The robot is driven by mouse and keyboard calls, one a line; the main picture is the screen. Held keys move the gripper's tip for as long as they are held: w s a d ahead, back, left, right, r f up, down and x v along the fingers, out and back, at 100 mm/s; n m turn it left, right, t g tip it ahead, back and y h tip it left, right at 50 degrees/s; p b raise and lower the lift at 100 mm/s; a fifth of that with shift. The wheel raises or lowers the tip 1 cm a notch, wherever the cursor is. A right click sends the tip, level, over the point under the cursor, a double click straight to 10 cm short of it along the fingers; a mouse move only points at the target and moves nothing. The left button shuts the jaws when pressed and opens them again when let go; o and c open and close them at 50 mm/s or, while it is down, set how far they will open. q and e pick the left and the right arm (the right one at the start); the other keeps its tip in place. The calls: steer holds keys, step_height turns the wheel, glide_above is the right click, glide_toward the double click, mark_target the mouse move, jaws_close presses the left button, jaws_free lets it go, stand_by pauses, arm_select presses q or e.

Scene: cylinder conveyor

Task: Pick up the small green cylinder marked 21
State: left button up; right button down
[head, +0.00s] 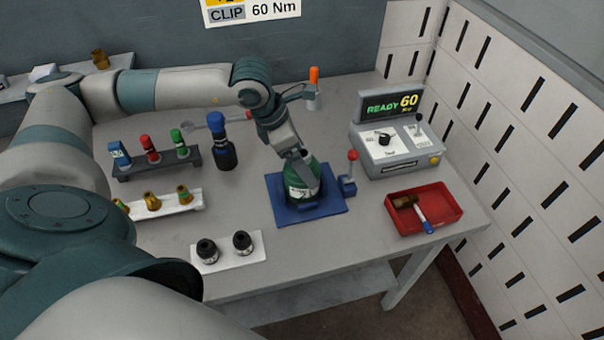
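A green cylinder (304,183) with a white label stands on a blue square base (334,204) in the middle of the table. My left gripper (300,162) reaches down to its top; I cannot tell whether the fingers are open or shut, or whether they touch it. A smaller green-topped piece (179,142) stands at the right end of a dark rack (160,165), beside a red one (150,149) and a blue one (119,153). No mark 21 is readable on either green piece. My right gripper is not in view.
A blue-capped dark bottle (224,155) stands between rack and base. A red-knobbed lever (349,178) is right of the base. A control box (399,152) and a red tray (448,208) with a hammer are at right. Two black pieces sit on a white plate (230,261).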

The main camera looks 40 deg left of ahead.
arm_select(q)
steer(key=shift+c, duration=0.4)
steer(key=c, duration=2.1)
steer(key=shift+w+r, duration=0.1)
